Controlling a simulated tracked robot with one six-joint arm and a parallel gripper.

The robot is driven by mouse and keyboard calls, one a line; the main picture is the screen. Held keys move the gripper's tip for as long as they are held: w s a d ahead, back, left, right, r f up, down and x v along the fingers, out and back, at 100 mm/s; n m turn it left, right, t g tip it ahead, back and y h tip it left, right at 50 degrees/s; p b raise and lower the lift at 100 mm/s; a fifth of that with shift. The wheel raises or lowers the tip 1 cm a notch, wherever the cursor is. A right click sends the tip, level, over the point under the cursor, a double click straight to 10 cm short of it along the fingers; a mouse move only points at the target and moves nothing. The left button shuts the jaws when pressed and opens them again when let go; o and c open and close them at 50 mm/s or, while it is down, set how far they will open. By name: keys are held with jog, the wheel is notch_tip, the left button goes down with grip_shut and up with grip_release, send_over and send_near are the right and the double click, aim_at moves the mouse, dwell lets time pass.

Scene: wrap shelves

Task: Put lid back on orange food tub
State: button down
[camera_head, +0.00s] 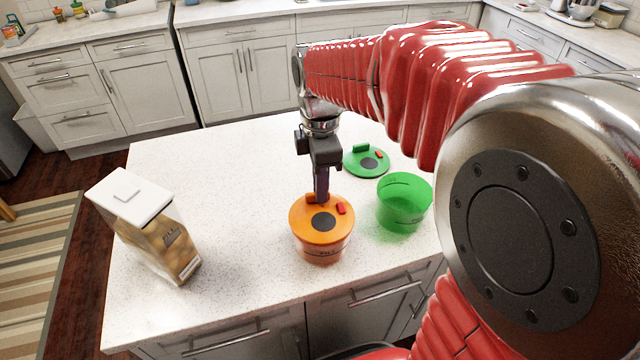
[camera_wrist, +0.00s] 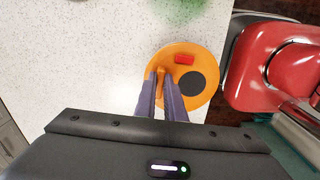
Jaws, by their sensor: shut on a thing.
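The orange lid (camera_head: 302,228) has a dark round patch and a small red tab. It lies over the top of the orange food tub (camera_head: 323,257), whose clear orange wall shows below it. I cannot tell whether the lid is fully seated. My gripper (camera_head: 320,197) points down at the lid's far edge and is shut on its raised orange handle. In the wrist view, my gripper (camera_wrist: 165,95) has both fingers around the handle of the lid (camera_wrist: 205,57), and the lid hides the tub there.
An open green tub (camera_head: 404,215) stands right of the orange tub, with a green lid (camera_head: 366,163) lying flat behind it. A tall white-lidded container (camera_head: 150,232) stands at the left. The counter (camera_head: 235,180) between is clear. Its front edge is close to the orange tub.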

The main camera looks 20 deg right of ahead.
dwell(0.8)
jog(key=c, duration=1.8)
grip_release()
jog(key=shift+o, duration=0.4)
jog(key=o, duration=0.4)
jog(key=shift+o, duration=0.2)
jog(key=shift+r, duration=3.45)
grip_shut()
